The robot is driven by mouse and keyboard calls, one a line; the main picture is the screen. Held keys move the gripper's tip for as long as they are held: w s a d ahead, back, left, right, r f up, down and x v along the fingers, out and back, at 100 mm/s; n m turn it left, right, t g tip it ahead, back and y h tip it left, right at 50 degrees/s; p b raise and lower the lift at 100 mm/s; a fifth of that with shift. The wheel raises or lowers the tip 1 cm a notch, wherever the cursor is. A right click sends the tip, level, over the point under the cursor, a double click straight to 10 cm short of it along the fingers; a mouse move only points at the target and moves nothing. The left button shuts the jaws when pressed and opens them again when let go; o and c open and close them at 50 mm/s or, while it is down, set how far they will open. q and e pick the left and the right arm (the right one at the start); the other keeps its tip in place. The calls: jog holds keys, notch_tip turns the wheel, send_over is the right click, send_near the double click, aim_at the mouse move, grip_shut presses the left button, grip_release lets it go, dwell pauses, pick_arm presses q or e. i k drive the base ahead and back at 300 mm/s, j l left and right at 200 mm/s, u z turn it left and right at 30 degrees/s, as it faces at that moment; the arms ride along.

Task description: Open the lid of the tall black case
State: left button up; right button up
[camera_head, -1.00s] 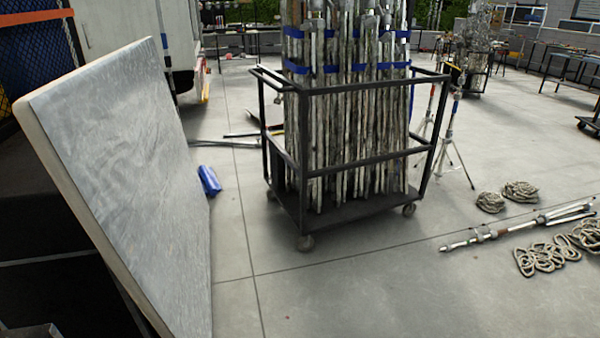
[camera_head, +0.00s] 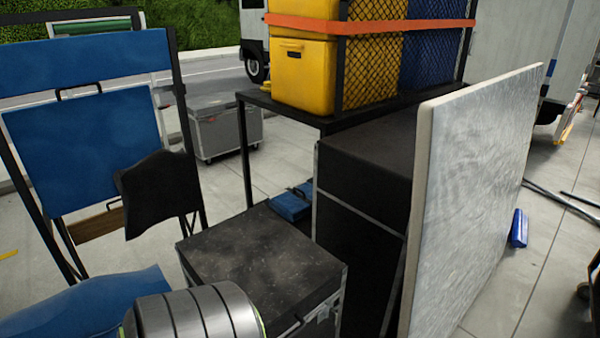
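A tall black case (camera_head: 365,190) with metal edge strips stands upright in the middle of the head view. Its flat top (camera_head: 365,147) is down, so the lid looks closed. A large pale panel (camera_head: 475,190) leans in front of its right side and hides part of it. A lower black case (camera_head: 262,255) with metal edges and a front latch stands just left of it, its lid also closed. Neither of my grippers is in view.
A black-framed rack with a yellow bin (camera_head: 303,75) stands behind the tall case. A blue case (camera_head: 291,205) lies beside it. Blue panels (camera_head: 88,150) stand at left. A ribbed grey cylinder (camera_head: 195,315) is in the near foreground. Open pavement shows at right.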

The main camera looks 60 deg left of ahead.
aim_at(288, 276)
jog(key=u, duration=1.6)
